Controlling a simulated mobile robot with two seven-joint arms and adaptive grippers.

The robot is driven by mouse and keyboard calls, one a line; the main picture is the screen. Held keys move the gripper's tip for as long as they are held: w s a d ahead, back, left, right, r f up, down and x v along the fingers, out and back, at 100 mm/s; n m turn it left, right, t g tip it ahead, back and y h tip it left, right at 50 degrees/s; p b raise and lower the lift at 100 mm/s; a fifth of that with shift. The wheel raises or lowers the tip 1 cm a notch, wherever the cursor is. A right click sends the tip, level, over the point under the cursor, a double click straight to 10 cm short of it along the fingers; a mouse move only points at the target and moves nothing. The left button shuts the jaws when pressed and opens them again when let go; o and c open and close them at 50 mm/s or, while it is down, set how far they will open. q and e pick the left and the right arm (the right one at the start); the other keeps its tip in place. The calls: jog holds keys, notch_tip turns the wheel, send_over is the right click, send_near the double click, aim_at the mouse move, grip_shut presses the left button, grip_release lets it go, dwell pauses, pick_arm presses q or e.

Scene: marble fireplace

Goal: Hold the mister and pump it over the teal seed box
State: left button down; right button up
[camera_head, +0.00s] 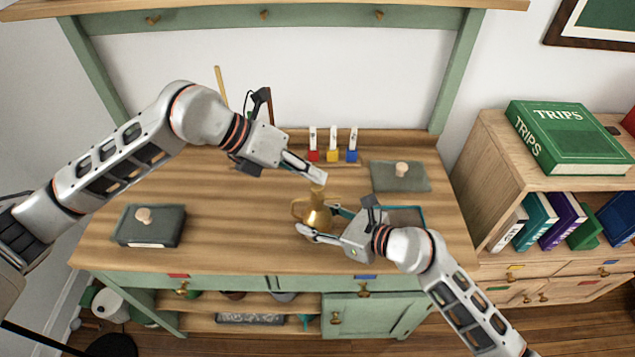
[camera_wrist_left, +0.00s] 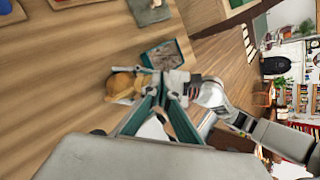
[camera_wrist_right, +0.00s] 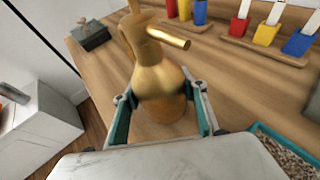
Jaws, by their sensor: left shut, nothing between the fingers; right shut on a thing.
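The brass mister (camera_head: 315,216) stands upright above the table, and it also shows in the right wrist view (camera_wrist_right: 158,80) with its spout pointing right. My right gripper (camera_head: 321,222) is shut around its body. My left gripper (camera_head: 317,175) is shut and empty, with its fingertips just above the mister's top. In the left wrist view the mister (camera_wrist_left: 122,84) shows beside the left fingertips (camera_wrist_left: 165,82). The teal seed box (camera_wrist_right: 257,130), filled with speckled grain, lies to the right of the mister. In the head view the box (camera_head: 424,213) is partly hidden by my right gripper.
Small red, yellow and blue blocks with white labels stand in a rack (camera_head: 333,163) at the back. A grey lidded box (camera_head: 150,232) sits at the left and a grey slab with a knob (camera_head: 400,183) at back right. The table's left middle is clear.

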aim_at(313, 184)
pick_arm(q)
jog(key=shift+f, duration=0.8)
dwell(0.6)
jog(key=shift+r, duration=1.4)
jog(key=shift+r, duration=2.5)
pick_arm(e)
jog(key=o, duration=1.4)
jog(key=shift+o, duration=0.2)
